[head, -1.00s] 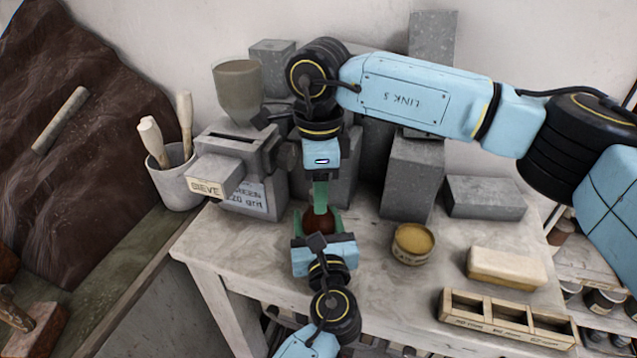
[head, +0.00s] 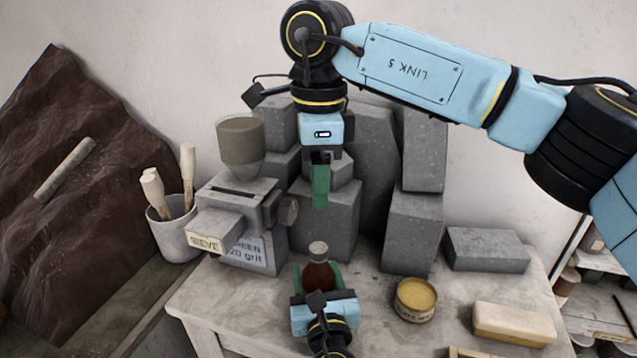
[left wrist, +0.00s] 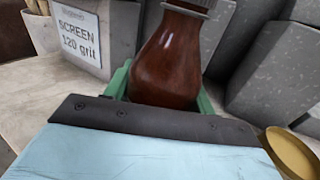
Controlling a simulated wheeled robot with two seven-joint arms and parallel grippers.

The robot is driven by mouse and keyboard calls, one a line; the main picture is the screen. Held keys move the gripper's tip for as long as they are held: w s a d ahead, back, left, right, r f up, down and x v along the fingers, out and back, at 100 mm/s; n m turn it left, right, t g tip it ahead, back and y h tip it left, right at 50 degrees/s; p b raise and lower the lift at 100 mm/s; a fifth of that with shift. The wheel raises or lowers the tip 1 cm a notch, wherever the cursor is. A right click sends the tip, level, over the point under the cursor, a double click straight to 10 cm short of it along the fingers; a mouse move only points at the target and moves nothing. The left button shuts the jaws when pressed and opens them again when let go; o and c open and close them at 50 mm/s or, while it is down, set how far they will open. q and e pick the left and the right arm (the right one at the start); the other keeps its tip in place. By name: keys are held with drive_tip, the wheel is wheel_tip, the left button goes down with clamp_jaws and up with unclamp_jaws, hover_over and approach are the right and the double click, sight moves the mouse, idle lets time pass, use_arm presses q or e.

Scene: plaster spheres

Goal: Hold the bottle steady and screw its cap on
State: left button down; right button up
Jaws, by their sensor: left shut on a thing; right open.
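A brown bottle (head: 318,275) stands upright on the pale table (head: 215,300), with a grey cap (head: 318,250) on its top. My left gripper (head: 319,282) is shut around the bottle's body; its green fingers also show on either side of the bottle in the left wrist view (left wrist: 165,85). There the bottle's neck is cut off by the top edge, where a ridged grey rim, seemingly the cap's lower edge (left wrist: 188,5), shows. My right gripper (head: 320,187) is open and empty, pointing down well above the cap. Whether the cap is tight cannot be told.
A grey machine (head: 238,215) labelled SIEVE, with a hopper, stands left of the bottle. Grey blocks (head: 415,225) stand behind. A tin of yellow paste (head: 415,299) and a cream block (head: 513,325) lie to the right. A pot of tools (head: 172,235) is at left.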

use_arm(q)
drive_tip(key=shift+c, duration=2.2)
unclamp_jaws()
drive_tip(key=shift+s, duration=0.1)
drive_tip(key=s+d+p, duration=0.2)
drive_tip(key=s+p, duration=0.1)
drive_tip(key=s, duration=1)
drive_tip(key=shift+p, duration=0.3)
